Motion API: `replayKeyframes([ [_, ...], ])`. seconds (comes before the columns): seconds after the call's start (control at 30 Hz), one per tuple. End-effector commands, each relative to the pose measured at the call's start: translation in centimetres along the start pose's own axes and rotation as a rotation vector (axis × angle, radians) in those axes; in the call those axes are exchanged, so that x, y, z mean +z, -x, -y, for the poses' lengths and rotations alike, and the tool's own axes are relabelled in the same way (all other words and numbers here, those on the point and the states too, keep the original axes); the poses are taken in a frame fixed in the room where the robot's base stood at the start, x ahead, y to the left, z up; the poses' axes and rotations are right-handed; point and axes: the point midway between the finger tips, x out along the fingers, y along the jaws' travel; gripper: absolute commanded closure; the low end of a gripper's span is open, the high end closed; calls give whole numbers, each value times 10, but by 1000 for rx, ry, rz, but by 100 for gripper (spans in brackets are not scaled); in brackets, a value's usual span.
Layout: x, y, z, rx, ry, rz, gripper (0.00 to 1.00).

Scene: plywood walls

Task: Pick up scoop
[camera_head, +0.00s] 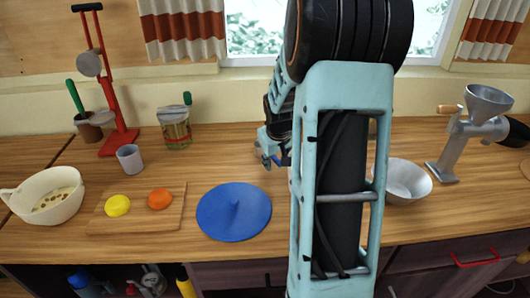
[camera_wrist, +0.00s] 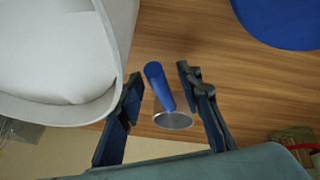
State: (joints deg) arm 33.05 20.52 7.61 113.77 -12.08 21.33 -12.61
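The scoop (camera_wrist: 172,119) shows in the wrist view, with a blue handle (camera_wrist: 158,84) and a round metal cup. It is over or on the wooden counter. My gripper (camera_wrist: 159,74) is open, with one dark finger on each side of the scoop. A gap shows between each finger and the handle, and I see no clear contact. In the head view my gripper (camera_head: 271,146) is low over the counter behind my arm, and the scoop cannot be made out clearly there.
A white-grey bowl (camera_head: 405,182) stands close by and fills the left of the wrist view (camera_wrist: 62,60). A blue lid (camera_head: 234,212) lies left of my arm. A cutting board (camera_head: 137,222), a cup (camera_head: 130,158), a jar (camera_head: 175,128) and a grinder (camera_head: 463,135) are farther off.

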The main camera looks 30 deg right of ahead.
Motion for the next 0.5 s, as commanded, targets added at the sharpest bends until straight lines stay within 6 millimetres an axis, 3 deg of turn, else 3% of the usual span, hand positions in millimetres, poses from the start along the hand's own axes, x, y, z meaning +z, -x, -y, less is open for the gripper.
replayKeyframes([
  [0.13, 0, 0, 0, 0, 0, 0, 68],
  [0.4, 0, 0, 0, 0, 0, 1, 98],
  [0.5, 0, 0, 0, 0, 0, 1, 100],
])
